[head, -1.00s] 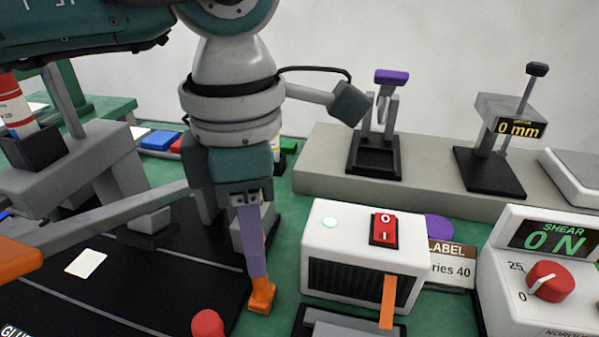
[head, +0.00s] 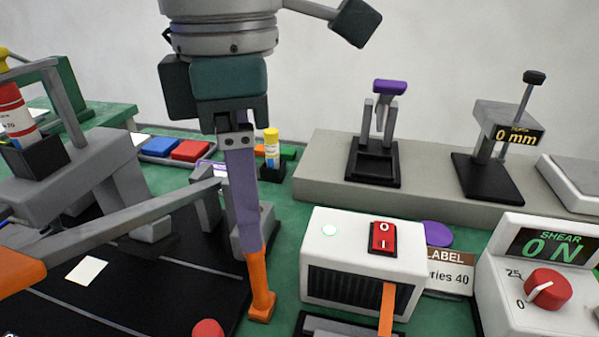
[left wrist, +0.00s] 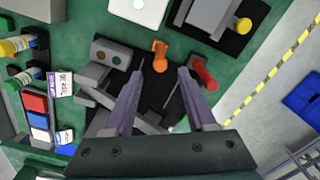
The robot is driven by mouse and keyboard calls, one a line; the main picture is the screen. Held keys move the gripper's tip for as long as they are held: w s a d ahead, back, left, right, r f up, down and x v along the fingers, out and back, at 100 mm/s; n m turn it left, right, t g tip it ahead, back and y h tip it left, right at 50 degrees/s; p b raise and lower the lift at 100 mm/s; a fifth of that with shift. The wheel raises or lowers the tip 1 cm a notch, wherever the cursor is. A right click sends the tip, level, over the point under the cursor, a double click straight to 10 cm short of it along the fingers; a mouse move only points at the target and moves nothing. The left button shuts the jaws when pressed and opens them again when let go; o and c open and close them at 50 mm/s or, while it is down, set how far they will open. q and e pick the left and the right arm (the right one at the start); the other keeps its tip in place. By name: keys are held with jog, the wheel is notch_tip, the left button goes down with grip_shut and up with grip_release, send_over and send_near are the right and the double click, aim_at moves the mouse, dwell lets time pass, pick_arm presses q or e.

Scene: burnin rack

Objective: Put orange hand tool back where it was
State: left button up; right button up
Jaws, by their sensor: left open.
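An orange hand tool (head: 260,288) stands roughly upright, its wider foot low at the right edge of the black mat. My left gripper (head: 250,244) points down over it with purple fingers. In the head view the fingers overlap the tool's upper end. In the left wrist view the gripper (left wrist: 161,80) is open, and the orange tool (left wrist: 160,56) shows just beyond the gap between the fingertips. No grip on it shows. My right gripper is out of view.
A white box with a red switch (head: 362,250) stands right of the tool. A red knob (head: 208,328) is in front. A grey lever with an orange end (head: 20,268) reaches across the left. A grey shelf (head: 315,175) with fixtures lies behind.

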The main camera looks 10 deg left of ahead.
pick_arm(q)
notch_tip(320, 180, up, 6)
jog(key=shift+f, duration=0.1)
